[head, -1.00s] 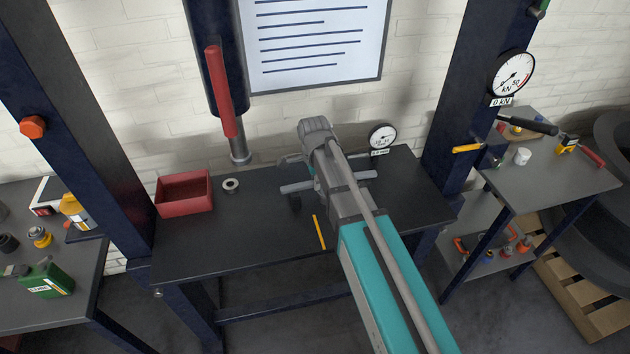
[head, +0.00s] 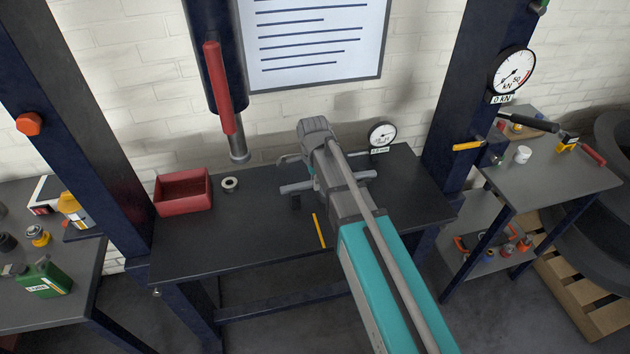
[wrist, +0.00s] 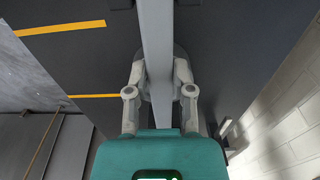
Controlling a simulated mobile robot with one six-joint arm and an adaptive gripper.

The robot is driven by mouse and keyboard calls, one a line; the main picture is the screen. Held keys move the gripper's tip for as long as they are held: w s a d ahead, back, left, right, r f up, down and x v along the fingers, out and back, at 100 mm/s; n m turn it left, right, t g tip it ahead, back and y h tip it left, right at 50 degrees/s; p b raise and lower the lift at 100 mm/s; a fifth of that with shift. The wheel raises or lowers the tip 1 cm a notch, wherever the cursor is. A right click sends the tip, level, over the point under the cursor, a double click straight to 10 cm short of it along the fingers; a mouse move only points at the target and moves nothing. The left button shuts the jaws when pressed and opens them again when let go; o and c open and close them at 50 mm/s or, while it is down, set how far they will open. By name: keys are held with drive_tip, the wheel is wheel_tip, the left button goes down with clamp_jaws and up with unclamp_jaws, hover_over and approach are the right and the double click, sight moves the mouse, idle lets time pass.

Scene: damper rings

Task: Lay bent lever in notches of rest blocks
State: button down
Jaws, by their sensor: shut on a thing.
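The bent lever is a plain grey bar (wrist: 157,50). In the wrist view it runs up from between my fingers past the top edge. My gripper (wrist: 160,88) is shut on it. In the head view the bar (head: 296,187) crosses behind my arm, which hides its middle, and its bend cannot be made out. One dark rest block (head: 296,202) stands under the bar's left part; dark edges also show beside the bar at the top of the wrist view. Whether the bar touches the notch cannot be told. The other block is hidden.
The dark bench (head: 240,235) carries a red tray (head: 184,192), a metal ring (head: 230,185) and a yellow stripe (head: 319,230). A small dial gauge (head: 382,135) stands at the back. The press ram with a red handle (head: 219,90) hangs above. The bench's front left is clear.

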drive_tip(key=shift+f, duration=0.1)
drive_tip(key=shift+c, duration=2)
unclamp_jaws()
